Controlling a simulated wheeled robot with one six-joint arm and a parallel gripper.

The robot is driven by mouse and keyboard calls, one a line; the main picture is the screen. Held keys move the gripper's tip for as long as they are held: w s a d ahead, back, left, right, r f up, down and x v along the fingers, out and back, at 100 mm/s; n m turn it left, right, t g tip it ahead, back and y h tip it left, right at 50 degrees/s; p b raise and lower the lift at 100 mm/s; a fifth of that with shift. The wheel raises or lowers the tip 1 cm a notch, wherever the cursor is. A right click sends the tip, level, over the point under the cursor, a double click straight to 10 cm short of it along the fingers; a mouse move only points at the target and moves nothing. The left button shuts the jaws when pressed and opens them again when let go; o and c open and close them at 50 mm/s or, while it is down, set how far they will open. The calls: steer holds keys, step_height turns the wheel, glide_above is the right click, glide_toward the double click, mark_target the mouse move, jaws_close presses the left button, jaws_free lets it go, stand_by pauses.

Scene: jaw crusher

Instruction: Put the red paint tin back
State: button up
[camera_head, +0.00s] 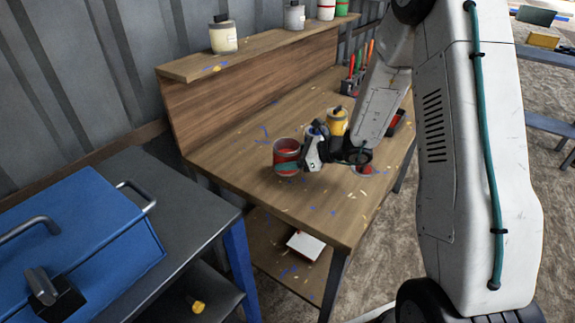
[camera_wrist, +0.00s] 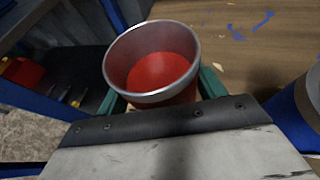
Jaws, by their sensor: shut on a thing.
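The red paint tin (camera_head: 287,150) is at the left side of the wooden workbench in the head view. It is upright and open-topped, with a metal rim and red paint inside. My gripper (camera_head: 286,166) is shut on it from the right, its green fingers on either side of the tin's body. In the wrist view the tin (camera_wrist: 150,68) sits between my gripper's two green fingers (camera_wrist: 163,92). I cannot tell whether its base touches the bench. A raised wooden shelf (camera_head: 262,44) runs along the back of the bench and bears several tins.
A yellow tin (camera_head: 337,120) stands on the bench behind my wrist. A rack of red- and green-handled tools (camera_head: 353,82) is at the back. A blue toolbox (camera_head: 75,255) lies on the dark table (camera_head: 185,215) at left. The shelf has bare room between its cream tin (camera_head: 222,39) and grey tin (camera_head: 294,18).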

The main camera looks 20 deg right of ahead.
steer(key=shift+w, duration=0.65)
steer(key=shift+f, duration=1.75)
steer(key=shift+s+f, duration=0.1)
steer(key=shift+f, duration=0.05)
steer(key=o, duration=1.3)
steer(key=shift+o, duration=0.2)
